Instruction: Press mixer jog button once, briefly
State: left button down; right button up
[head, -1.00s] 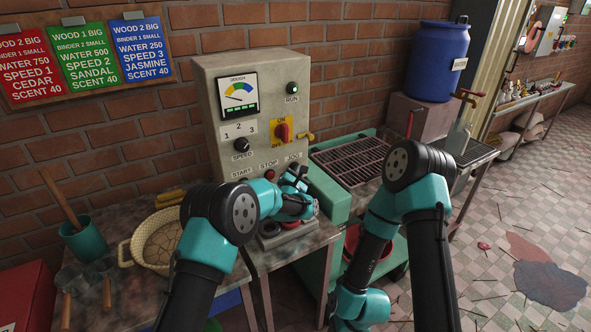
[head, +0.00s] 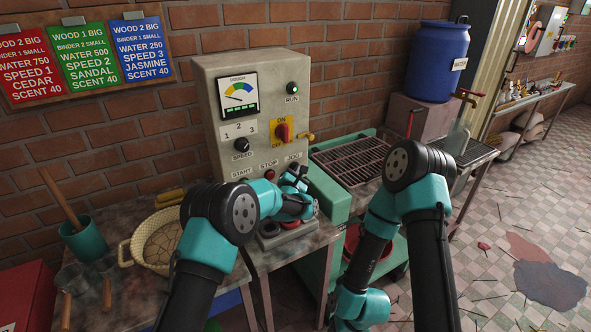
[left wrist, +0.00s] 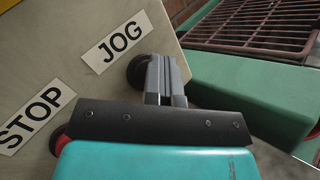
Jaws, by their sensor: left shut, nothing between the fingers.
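The grey control panel (head: 220,98) stands against the brick wall, with START, STOP and JOG labels along its lower front. My left gripper (head: 301,170) is at the panel's lower right, by the JOG label. In the left wrist view the black jog button (left wrist: 137,70) shows just beside the JOG label (left wrist: 118,37). My left gripper's closed fingers (left wrist: 166,75) overlap its right side there. I cannot tell whether they touch or press it. The red stop button (left wrist: 62,142) is partly hidden behind my gripper's body. My right gripper is not in view.
A green machine with a dark grate (head: 350,157) stands right of the panel. A blue drum (head: 434,62) is behind it. A basket (head: 158,240) and a teal cup (head: 86,241) sit on the table to the left. Recipe cards (head: 88,55) hang above.

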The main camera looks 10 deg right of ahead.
pick_arm(q)
jog(key=shift+s+d, duration=0.25)
jog(key=shift+s, duration=0.65)
jog(key=s, duration=0.1)
jog(key=s+d, duration=0.1)
jog(key=s, duration=0.2)
jog(key=shift+s+d, duration=0.25)
jog(key=shift+s, duration=0.15)
dwell(0.4)
